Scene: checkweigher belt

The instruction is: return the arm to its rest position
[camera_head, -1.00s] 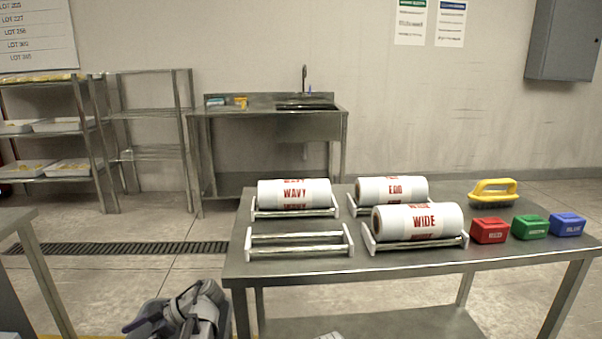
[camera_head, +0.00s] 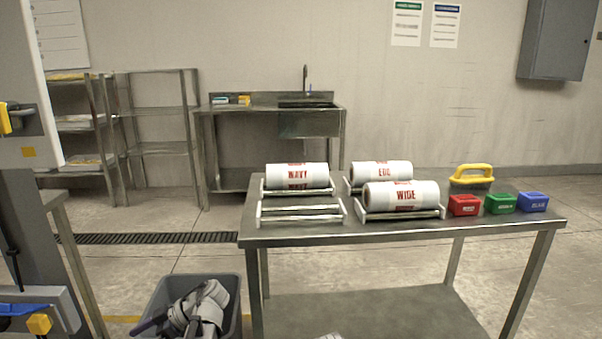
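Neither of my grippers nor my arms can be made out in the head view. A steel table (camera_head: 400,233) stands at centre right. An empty cradle (camera_head: 300,217) stands at the front left of the table.
Red (camera_head: 463,206), green (camera_head: 500,203) and blue (camera_head: 532,202) blocks and a yellow-handled item (camera_head: 472,181) are on the table's right. A grey bin (camera_head: 233,287) with crumpled grey material stands on the floor. A machine panel (camera_head: 40,90) rises at the left edge.

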